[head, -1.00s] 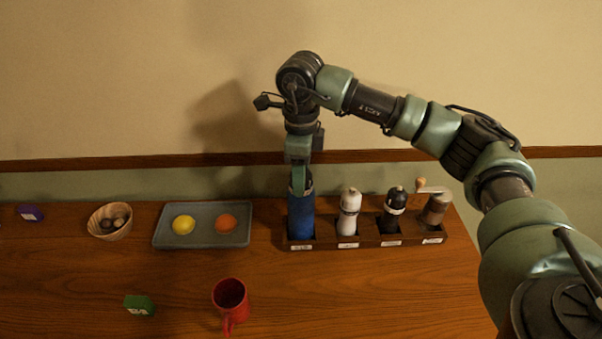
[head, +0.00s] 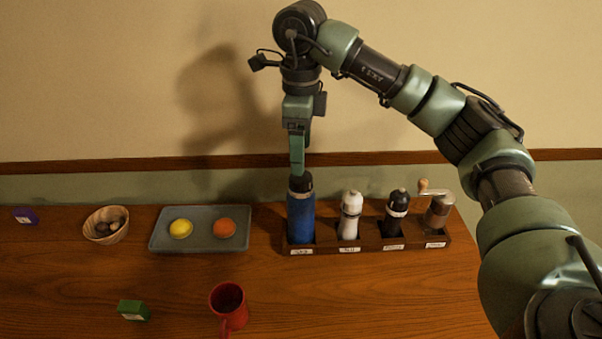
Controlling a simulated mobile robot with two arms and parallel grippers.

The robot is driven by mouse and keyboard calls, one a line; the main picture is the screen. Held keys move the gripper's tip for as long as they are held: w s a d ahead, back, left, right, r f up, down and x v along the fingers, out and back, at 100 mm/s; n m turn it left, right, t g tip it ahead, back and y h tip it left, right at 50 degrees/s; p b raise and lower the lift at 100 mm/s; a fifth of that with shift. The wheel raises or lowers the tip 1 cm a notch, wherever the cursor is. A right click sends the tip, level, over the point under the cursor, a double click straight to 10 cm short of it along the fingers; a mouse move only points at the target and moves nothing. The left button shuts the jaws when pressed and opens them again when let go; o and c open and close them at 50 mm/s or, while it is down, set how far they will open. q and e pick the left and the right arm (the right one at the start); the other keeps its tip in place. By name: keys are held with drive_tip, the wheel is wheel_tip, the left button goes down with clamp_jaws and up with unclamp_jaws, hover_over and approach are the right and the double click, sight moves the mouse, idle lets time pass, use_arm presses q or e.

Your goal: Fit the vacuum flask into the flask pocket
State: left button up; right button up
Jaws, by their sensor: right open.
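The vacuum flask (head: 301,218) is blue with a black cap. It stands upright in the leftmost pocket of a dark wooden rack (head: 367,247), which has a white label on its front. My right gripper (head: 297,172) is directly above the flask, pointing down, with its fingertips at about the height of the cap. It is open and holds nothing; from this angle one finger mostly hides the other. The bottom of the flask is hidden by the rack's front wall. My left gripper is not in view.
The rack's other pockets hold a white mill (head: 350,215), a black mill (head: 396,213) and a hand grinder (head: 437,212). Left are a grey tray (head: 200,243) with yellow and orange fruit, and a basket (head: 105,226). A red mug (head: 228,306) and green box (head: 133,310) are in front.

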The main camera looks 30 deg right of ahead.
drive_tip(key=shift+r, duration=2.35)
